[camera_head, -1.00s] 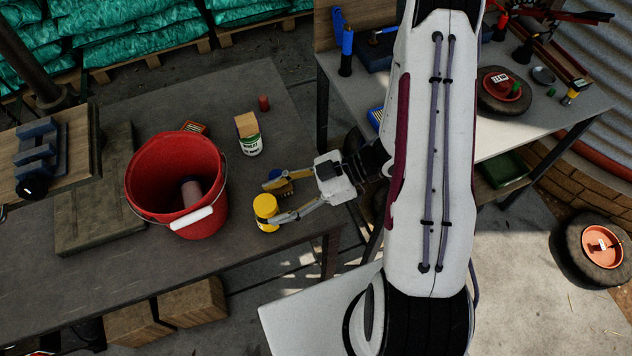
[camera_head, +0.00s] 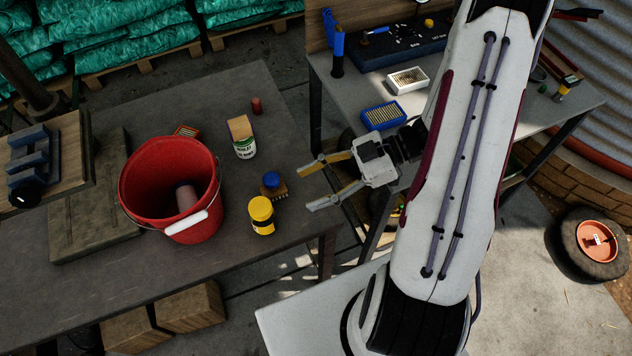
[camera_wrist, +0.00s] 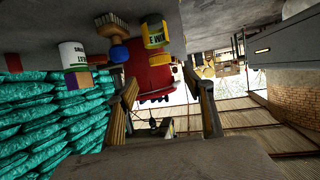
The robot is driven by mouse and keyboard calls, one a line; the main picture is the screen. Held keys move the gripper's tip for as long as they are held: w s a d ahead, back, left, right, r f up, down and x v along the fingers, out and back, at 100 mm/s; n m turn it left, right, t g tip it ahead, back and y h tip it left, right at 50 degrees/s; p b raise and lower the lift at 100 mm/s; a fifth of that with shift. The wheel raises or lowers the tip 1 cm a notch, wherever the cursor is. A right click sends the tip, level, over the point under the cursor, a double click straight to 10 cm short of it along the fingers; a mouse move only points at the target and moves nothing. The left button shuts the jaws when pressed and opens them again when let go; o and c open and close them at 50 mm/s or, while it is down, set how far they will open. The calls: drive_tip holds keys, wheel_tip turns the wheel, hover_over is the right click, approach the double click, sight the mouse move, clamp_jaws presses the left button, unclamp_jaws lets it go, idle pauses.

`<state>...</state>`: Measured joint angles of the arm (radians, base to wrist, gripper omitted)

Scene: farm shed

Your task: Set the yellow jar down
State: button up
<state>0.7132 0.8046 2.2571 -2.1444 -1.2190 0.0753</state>
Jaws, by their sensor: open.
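The yellow jar (camera_head: 262,215) stands upright on the dark workbench (camera_head: 75,283), right of the red bucket and near the bench's right edge. It also shows in the wrist view (camera_wrist: 155,36), where the picture is upside down. My gripper (camera_head: 309,187) is open and empty, to the right of the jar and apart from it, with its fingers pointing towards the bench. In the wrist view the two fingers (camera_wrist: 166,98) are spread wide with nothing between them touching.
A red bucket (camera_head: 150,170) holding a cylindrical item stands left of the jar. A blue-topped item (camera_head: 271,180) and a brush (camera_head: 279,193) sit just behind the jar. A white-and-green can (camera_head: 244,148) and a small red cylinder (camera_head: 257,105) stand farther back. A second table (camera_head: 352,95) is at right.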

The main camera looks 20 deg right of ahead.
drive_tip(key=shift+d, duration=0.15)
idle(0.5)
drive_tip(key=w+d+r+m+t+h, duration=0.1)
drive_tip(key=w+d+r+t+h, duration=0.2)
drive_tip(key=w, duration=0.4)
drive_tip(key=w+d+r+m+t+h, duration=0.25)
drive_tip(key=w+d+h, duration=0.2)
drive_tip(key=w, duration=0.25)
drive_tip(key=d+r+m+t+h, duration=0.1)
drive_tip(key=d+r+m+h, duration=0.2)
drive_tip(key=r, duration=0.4)
drive_tip(key=d+r+m+t+h, duration=0.1)
drive_tip(key=d+r+m+h, duration=0.15)
drive_tip(key=r+h, duration=0.3)
drive_tip(key=s+a+r+m+g+h, duration=0.15)
drive_tip(key=s+r+m, duration=0.25)
drive_tip(key=s+r, duration=0.45)
drive_tip(key=s+a+f+m+g+y, duration=0.2)
drive_tip(key=s+a+m+y, duration=0.1)
drive_tip(key=s+a, duration=0.9)
drive_tip(key=s+y, duration=0.1)
drive_tip(key=s, duration=0.2)
drive_tip(key=shift+s+g, duration=0.3)
drive_tip(key=shift+g, duration=0.1)
